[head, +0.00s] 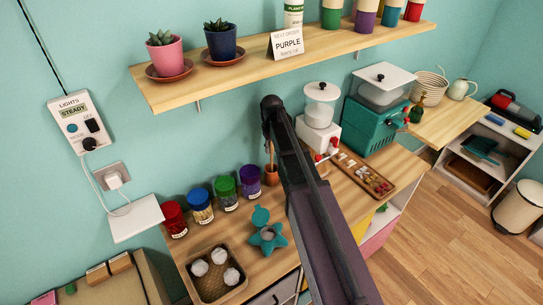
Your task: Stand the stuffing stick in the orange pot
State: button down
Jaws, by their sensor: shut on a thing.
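A small orange-brown pot (272,177) stands on the wooden counter, just left of my dark arm. A thin brown stick (271,153) shows upright above the pot's mouth, close to the arm's edge. It looks to be in the pot, but the arm is so near that I cannot tell whether it rests there. My arm crosses the middle of the view from the bottom edge up to a dark joint below the shelf. My gripper is hidden behind the arm, so its fingers and anything between them do not show.
Jars with coloured lids (224,193) line the wall left of the pot. A teal star-shaped container (267,238) and a tray (240,287) of white balls sit in front. A white and red machine (320,125) stands to the right. A shelf (230,75) overhangs the counter.

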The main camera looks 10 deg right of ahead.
jog(key=shift+f+b, duration=1.6)
jog(key=shift+f, duration=0.15)
jog(key=shift+f, duration=0.15)
jog(key=shift+c, duration=2.4)
grip_release()
notch_tip(320, 180, up, 12)
jog(key=p, duration=1.2)
jog(key=shift+r, duration=0.2)
